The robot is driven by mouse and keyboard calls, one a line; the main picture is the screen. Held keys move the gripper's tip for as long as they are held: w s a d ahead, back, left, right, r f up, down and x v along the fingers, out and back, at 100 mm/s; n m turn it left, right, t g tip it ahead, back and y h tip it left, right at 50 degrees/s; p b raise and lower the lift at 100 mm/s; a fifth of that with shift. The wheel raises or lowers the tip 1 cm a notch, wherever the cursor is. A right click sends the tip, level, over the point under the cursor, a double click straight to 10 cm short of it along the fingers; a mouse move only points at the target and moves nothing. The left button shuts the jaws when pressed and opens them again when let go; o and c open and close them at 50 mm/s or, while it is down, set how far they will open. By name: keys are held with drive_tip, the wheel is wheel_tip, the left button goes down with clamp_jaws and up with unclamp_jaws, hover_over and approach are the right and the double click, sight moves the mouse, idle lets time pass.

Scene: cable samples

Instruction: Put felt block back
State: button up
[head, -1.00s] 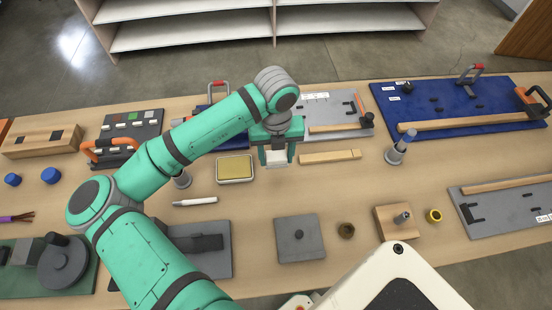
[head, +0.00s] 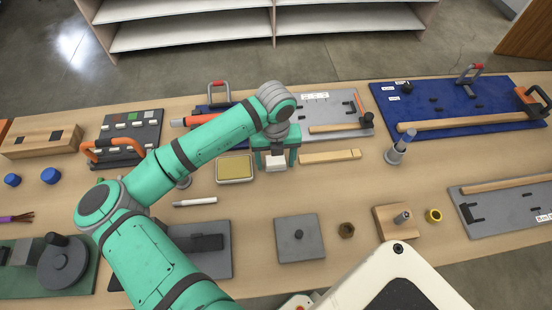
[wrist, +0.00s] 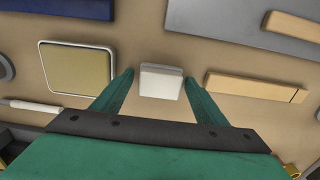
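The felt block (head: 276,164), a small white block, appears to rest on the wooden bench between the yellow-topped tray and a wooden strip. My gripper (head: 276,160) is above and around it, with one finger on each side. In the wrist view the block (wrist: 162,81) lies between my spread fingertips (wrist: 158,77). A gap shows at its left side and a very narrow one at its right, so the gripper is open. The block's underside is hidden.
The yellow-topped tray (head: 235,169) is close on the left, the wooden strip (head: 330,156) close on the right. A white pen (head: 195,202) lies front left. A grey board (head: 325,110) is behind. Bare bench lies in front of the block.

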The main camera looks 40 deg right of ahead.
sight(275, 160)
drive_tip(key=shift+r, duration=0.1)
wheel_tip(275, 160, up, 12)
drive_tip(key=shift+s, duration=0.15)
idle(0.6)
